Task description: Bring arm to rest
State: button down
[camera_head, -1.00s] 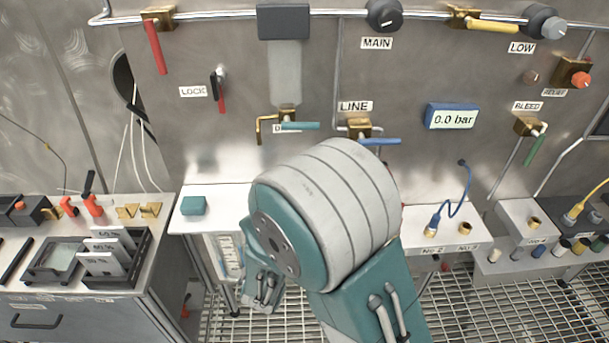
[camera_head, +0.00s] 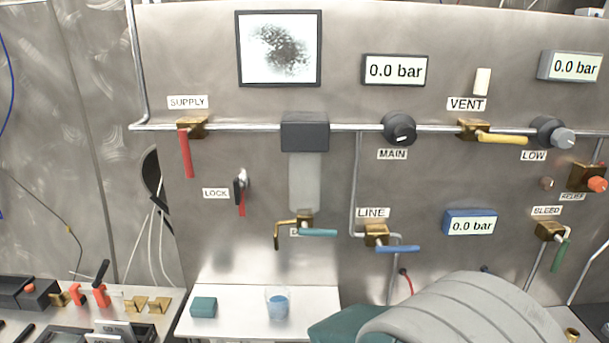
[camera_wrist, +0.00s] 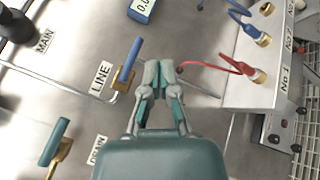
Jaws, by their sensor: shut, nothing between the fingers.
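My arm's grey and teal link (camera_head: 460,310) shows at the bottom right of the head view, low in front of the panel. My gripper is out of the head view. In the wrist view my gripper (camera_wrist: 160,68) has its two fingers together with nothing between them. Its tips appear beside the blue LINE valve handle (camera_wrist: 129,60); whether they touch it I cannot tell. The red cable (camera_wrist: 205,66) starts just right of the tips in the picture.
The steel panel carries the red SUPPLY handle (camera_head: 185,153), yellow VENT handle (camera_head: 500,138) and teal drain handle (camera_head: 318,232). A cup with blue contents (camera_head: 278,304) and a teal block (camera_head: 203,307) stand on the white shelf (camera_head: 240,325). A cluttered bench (camera_head: 140,295) is at left.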

jog(key=s+d+m+g+y, duration=0.5)
jog(key=s+d+m+g, duration=0.4)
jog(key=s, duration=0.3)
jog(key=s+a+r+m+t+y, duration=0.3)
jog(key=a+y, duration=0.5)
jog(key=y, duration=0.3)
jog(key=shift+s+r+m+t, duration=0.3)
jog(key=shift+s+r+t, duration=0.05)
jog(key=shift+t, duration=0.05)
